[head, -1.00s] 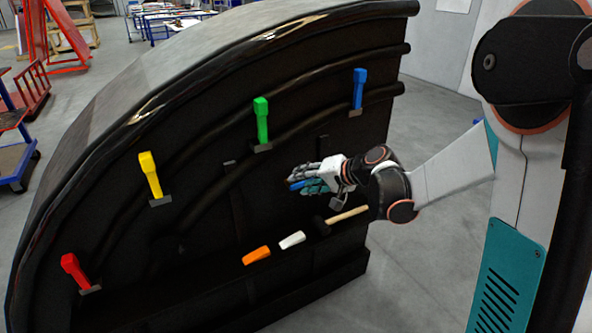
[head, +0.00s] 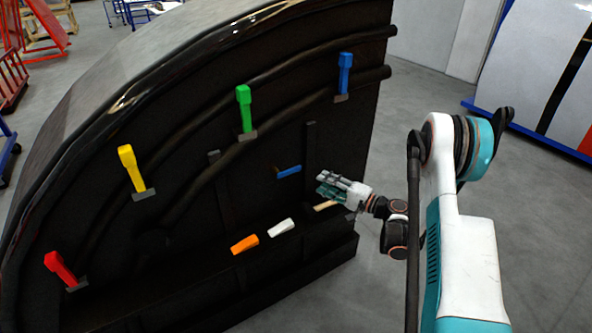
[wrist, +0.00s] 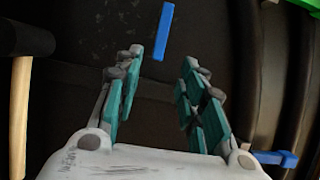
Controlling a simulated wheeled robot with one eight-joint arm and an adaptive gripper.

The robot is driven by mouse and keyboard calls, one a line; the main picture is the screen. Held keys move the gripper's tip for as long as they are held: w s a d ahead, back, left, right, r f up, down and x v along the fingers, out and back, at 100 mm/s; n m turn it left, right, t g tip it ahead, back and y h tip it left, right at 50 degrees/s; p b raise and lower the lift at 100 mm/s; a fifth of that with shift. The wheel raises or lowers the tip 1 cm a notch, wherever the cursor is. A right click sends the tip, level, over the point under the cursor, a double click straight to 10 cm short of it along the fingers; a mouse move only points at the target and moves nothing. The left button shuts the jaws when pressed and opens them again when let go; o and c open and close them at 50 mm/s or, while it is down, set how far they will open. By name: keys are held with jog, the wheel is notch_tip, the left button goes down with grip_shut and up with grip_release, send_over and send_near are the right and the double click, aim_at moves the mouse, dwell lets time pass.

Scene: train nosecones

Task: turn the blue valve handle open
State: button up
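A blue handle (head: 289,171) lies roughly level on the dark inner wall, low and right of centre in the head view. In the wrist view it is a blue bar (wrist: 165,32) just beyond the fingertips. A second blue handle (head: 345,73) stands upright on a grey bracket near the top right of the wall; it also shows at the lower right of the wrist view (wrist: 275,158). My gripper (head: 324,184) is right of the level handle and apart from it. Its fingers (wrist: 161,60) are spread with nothing between them.
Green (head: 244,110), yellow (head: 132,170) and red (head: 61,269) handles line the curved wall. On the ledge below lie an orange block (head: 245,244), a white block (head: 282,228) and a hammer (wrist: 20,115), partly behind my gripper in the head view.

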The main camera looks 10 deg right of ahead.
aim_at(296, 170)
jog(key=b+x, duration=0.3)
jog(key=x, duration=0.9)
jog(key=shift+w+a+f+b, duration=0.1)
jog(key=shift+w+a+b, duration=0.1)
jog(key=shift+w+b, duration=0.1)
jog(key=shift+w+a, duration=0.3)
jog(key=shift+w, duration=0.05)
grip_shut()
